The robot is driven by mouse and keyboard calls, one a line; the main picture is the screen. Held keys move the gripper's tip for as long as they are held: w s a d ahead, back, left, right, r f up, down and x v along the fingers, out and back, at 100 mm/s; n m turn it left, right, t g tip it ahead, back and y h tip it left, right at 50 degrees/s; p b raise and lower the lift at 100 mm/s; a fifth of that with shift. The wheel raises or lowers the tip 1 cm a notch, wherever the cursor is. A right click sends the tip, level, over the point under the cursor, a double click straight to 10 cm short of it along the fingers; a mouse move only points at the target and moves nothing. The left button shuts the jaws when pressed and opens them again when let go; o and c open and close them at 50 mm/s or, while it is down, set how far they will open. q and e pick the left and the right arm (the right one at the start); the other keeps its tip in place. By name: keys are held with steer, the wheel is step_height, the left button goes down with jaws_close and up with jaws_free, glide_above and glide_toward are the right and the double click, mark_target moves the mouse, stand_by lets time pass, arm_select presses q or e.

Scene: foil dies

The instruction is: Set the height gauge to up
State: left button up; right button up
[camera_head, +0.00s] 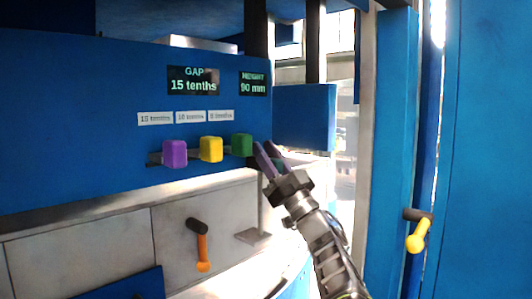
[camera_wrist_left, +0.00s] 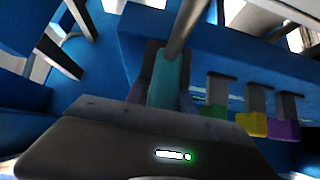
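The height display (camera_head: 253,84) on the blue panel reads 90 mm. My left gripper (camera_head: 268,158) is at the right end of the panel, just right of the green block. In the left wrist view a teal handle (camera_wrist_left: 170,78) on a metal rod (camera_wrist_left: 184,30) lies between its fingers, which close in on both sides of it. In the head view the fingers hide most of the handle. My right gripper is in neither view.
The gap display (camera_head: 193,80) reads 15 tenths. Purple (camera_head: 175,154), yellow (camera_head: 211,149) and green (camera_head: 242,145) blocks stick out in a row under small labels. An orange-handled crank (camera_head: 203,252) is below, and a yellow-handled one (camera_head: 419,236) is on the right.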

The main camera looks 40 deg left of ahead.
arm_select(q)
jaws_close()
stand_by(1.0)
